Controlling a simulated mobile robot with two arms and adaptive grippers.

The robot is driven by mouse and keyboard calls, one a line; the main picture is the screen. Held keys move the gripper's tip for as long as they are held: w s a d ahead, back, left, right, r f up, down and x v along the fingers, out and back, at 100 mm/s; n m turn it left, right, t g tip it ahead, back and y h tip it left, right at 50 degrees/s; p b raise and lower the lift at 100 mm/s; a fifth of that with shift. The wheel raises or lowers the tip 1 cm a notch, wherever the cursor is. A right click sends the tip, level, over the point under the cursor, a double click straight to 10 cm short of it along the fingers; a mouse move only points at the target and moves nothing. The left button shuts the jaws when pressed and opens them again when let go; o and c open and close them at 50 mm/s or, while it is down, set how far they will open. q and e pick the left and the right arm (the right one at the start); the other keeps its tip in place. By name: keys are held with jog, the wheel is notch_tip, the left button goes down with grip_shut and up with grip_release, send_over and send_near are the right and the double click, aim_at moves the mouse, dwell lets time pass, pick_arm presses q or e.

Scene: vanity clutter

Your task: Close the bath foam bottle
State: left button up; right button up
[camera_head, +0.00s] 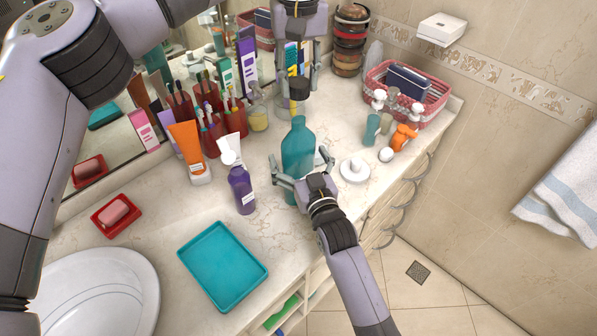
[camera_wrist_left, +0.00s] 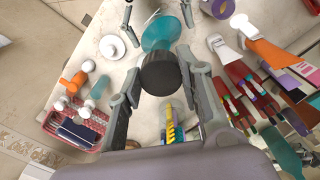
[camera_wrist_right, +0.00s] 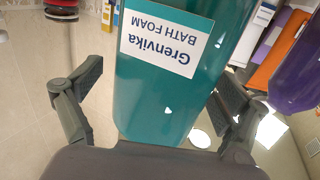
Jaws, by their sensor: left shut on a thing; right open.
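The bath foam bottle (camera_head: 298,146) is teal and stands upright on the counter. Its label reads "Grenvika BATH FOAM" in the right wrist view (camera_wrist_right: 165,45). My left gripper (camera_head: 299,82) is shut on a black cap (camera_head: 299,89), directly over the bottle's neck. The cap also shows between the fingers in the left wrist view (camera_wrist_left: 160,73), with the bottle (camera_wrist_left: 162,32) beyond it. I cannot tell whether the cap touches the neck. My right gripper (camera_head: 299,168) is open, with a finger on each side of the bottle's lower body and visible gaps in its wrist view.
A purple pump bottle (camera_head: 241,188) stands left of the bath foam, and a white round dispenser (camera_head: 354,170) stands right. Red cups with brushes (camera_head: 210,98) crowd the back left. A teal tray (camera_head: 222,266) lies in front. A pink basket (camera_head: 432,100) stands back right.

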jog(key=shift+c, duration=0.2)
jog(key=c, duration=1.7)
pick_arm(q)
send_over(299, 120)
jog(key=shift+f, duration=2.5)
pick_arm(e)
jog(key=shift+c, duration=0.2)
